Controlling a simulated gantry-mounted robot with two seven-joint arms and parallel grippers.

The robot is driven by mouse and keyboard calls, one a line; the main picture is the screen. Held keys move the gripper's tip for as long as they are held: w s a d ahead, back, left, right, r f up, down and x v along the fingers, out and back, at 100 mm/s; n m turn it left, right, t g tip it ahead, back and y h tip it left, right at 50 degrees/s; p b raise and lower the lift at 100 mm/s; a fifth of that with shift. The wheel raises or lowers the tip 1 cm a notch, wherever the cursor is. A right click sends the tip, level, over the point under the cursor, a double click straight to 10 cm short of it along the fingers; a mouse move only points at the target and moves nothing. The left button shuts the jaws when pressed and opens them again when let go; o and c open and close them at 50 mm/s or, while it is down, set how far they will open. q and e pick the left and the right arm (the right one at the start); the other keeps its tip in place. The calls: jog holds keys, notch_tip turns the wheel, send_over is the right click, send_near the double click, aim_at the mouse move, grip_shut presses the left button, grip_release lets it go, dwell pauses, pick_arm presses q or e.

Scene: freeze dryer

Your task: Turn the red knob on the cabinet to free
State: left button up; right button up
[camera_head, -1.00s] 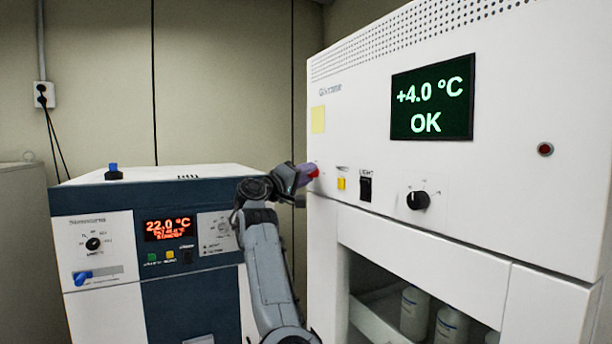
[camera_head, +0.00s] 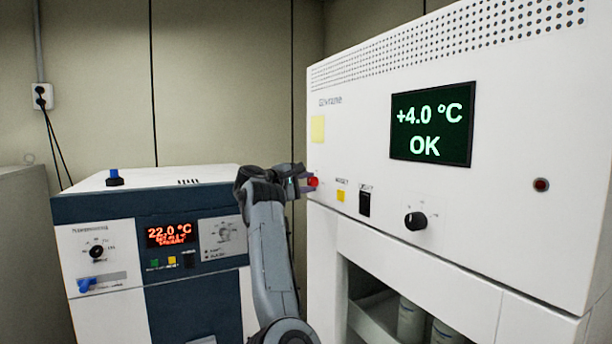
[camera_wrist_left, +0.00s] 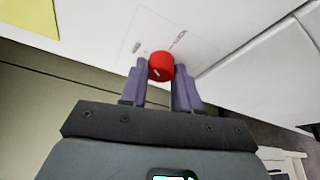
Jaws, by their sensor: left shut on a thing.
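The red knob (camera_head: 313,182) sits at the left end of the white cabinet's (camera_head: 500,210) front panel. My left gripper (camera_head: 306,181) reaches it from the left, its arm rising from below. In the left wrist view the red knob (camera_wrist_left: 161,66) sits between the tips of the two purple fingers of my left gripper (camera_wrist_left: 162,76), which are shut on it. A light pointer mark shows on the knob face. Small labels are printed on the panel around it, too small to read. My right gripper is not in view.
Right of the knob are a yellow button (camera_head: 340,196), a black rocker switch (camera_head: 364,204) and a black dial (camera_head: 415,221). The cabinet display (camera_head: 432,124) reads +4.0 °C OK. A blue-and-white machine (camera_head: 160,240) stands left of my arm. Bottles (camera_head: 411,322) stand in the cabinet's lower opening.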

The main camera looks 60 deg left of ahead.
pick_arm(q)
jog(key=n+p, duration=0.1)
jog(key=n+g+h+p, duration=0.1)
jog(key=p, duration=0.1)
jog(key=n+p, duration=0.2)
jog(key=shift+a+r+h, duration=0.15)
jog(key=shift+r+h, duration=0.1)
jog(key=shift+h, duration=0.05)
jog(key=shift+f+n+g+h+p, duration=0.15)
jog(key=shift+n+g+h+p, duration=0.25)
jog(key=shift+n+p, duration=0.5)
jog(key=shift+p, duration=0.35)
jog(key=shift+f, duration=0.1)
jog(key=o, duration=1.1)
jog(key=shift+c, duration=0.2)
